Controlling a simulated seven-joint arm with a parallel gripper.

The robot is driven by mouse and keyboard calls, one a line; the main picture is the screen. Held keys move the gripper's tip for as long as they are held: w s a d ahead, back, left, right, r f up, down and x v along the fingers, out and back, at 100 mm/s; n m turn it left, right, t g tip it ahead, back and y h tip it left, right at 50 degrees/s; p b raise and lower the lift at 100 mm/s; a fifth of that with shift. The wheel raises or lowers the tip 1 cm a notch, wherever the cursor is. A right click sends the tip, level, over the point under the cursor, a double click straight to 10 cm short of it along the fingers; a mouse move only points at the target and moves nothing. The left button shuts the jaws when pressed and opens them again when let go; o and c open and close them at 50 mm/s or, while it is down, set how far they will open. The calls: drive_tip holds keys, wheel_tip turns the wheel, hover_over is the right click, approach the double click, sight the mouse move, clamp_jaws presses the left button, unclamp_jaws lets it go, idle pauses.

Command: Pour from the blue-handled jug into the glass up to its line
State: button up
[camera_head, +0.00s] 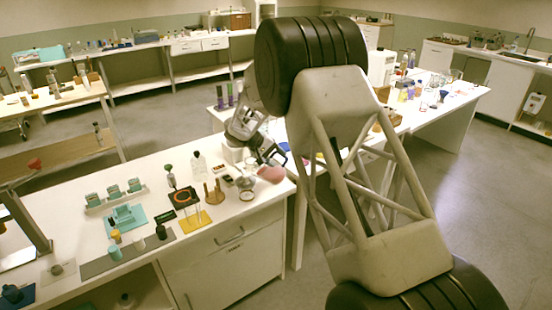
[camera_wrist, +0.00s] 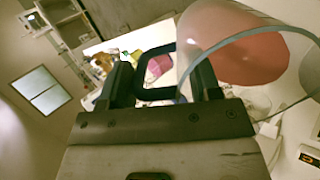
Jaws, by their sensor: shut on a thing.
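My gripper (camera_head: 272,154) is shut on the dark blue handle (camera_wrist: 142,92) of the jug, its fingers on either side of the handle loop in the wrist view (camera_wrist: 160,80). The clear jug (camera_wrist: 205,25) fills the upper right of that view, with pink liquid (camera_wrist: 255,57) inside and its round rim showing. In the head view the pink liquid (camera_head: 270,174) shows just below my gripper, over the bench's right end. A small clear glass (camera_head: 245,183) appears to stand just left of it. Its line is too small to make out. I cannot tell whether liquid is flowing.
A wooden peg stand (camera_head: 214,192), a white bottle (camera_head: 199,164) and a black stand with an orange ring (camera_head: 184,198) are left of the glass. A grey mat (camera_head: 100,265) with small containers lies farther left. My arm hides part of the bench behind.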

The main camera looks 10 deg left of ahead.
drive_tip(key=shift+s+a+r+t+h, duration=0.2)
drive_tip(key=shift+a+r+h, duration=0.1)
drive_tip(key=shift+r+h, duration=0.15)
drive_tip(key=shift+s+a+r+t+h, duration=0.1)
drive_tip(key=shift+a+r+t+h, duration=0.15)
drive_tip(key=shift+r+h, duration=0.2)
idle(2.8)
drive_tip(key=shift+s+a+f+t+h, duration=0.15)
drive_tip(key=shift+s+a+t+h, duration=0.2)
drive_tip(key=shift+a+h, duration=0.3)
idle(3.7)
